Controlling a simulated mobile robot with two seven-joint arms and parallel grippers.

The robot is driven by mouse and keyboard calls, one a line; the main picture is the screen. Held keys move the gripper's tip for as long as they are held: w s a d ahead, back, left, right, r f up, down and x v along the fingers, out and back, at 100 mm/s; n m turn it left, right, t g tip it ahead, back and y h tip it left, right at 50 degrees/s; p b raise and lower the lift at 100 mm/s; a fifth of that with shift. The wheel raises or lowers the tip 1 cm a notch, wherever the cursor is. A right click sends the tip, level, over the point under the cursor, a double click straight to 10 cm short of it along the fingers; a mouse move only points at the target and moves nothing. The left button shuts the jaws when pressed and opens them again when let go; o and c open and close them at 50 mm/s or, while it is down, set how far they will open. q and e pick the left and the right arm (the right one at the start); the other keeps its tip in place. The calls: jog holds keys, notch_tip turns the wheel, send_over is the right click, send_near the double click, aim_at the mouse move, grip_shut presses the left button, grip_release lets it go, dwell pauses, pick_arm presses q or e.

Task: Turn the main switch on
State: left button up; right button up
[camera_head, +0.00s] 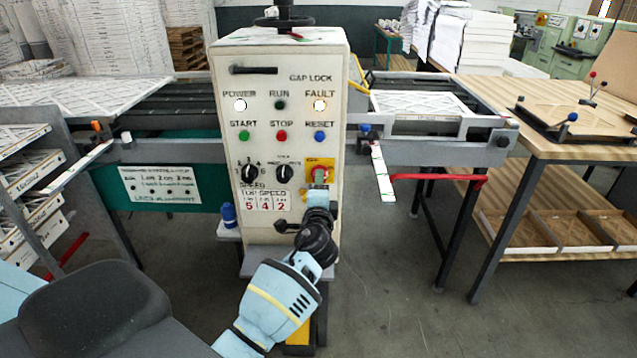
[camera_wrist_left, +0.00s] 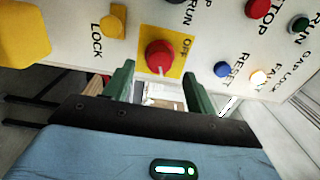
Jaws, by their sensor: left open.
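The main switch is a red knob on a yellow plate marked OFF, low on the right of the white control panel (camera_head: 262,120). In the left wrist view the knob (camera_wrist_left: 158,56) is in plain sight, close ahead. My left gripper (camera_wrist_left: 158,76) is open, its green fingers apart on either side below the knob, with nothing between them. In the head view my left gripper (camera_head: 319,182) is in front of the yellow plate (camera_head: 321,162) and hides most of the knob. Whether the fingers touch it cannot be told. My right gripper is out of view.
Lamps POWER (camera_head: 240,105) and FAULT (camera_head: 320,105) look lit; RUN (camera_head: 280,105) looks dark. Buttons START (camera_head: 244,136), STOP (camera_head: 281,136) and RESET (camera_head: 319,137) sit above the switch. A yellow LOCK piece (camera_wrist_left: 112,24) is beside it. A wooden table (camera_head: 560,152) stands right.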

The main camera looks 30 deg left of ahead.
pick_arm(q)
jog(key=shift+v, duration=1.75)
jog(key=s+d+f+n+g+h, duration=0.1)
jog(key=s+d+f+h, duration=0.25)
jog(key=s+f, duration=0.5)
jog(key=s+d+f+n+g+h, duration=0.15)
jog(key=s+d+f+h, duration=0.35)
jog(key=f, duration=0.7)
jog(key=s+d+f+n+g+h, duration=0.1)
jog(key=s+d+f+n, duration=0.1)
jog(key=s, duration=0.6)
jog(key=s+d+f+n+g, duration=0.1)
jog(key=s+d+f+n, duration=0.2)
jog(key=s, duration=0.6)
jog(key=s+d+f+n+g+h, duration=0.1)
jog(key=s+f, duration=0.3)
jog(key=s, duration=0.5)
jog(key=shift+s+d+n+g+h, duration=0.2)
jog(key=shift+d+n+g+h, duration=0.2)
jog(key=shift+d+n, duration=0.25)
jog(key=shift+f, duration=0.1)
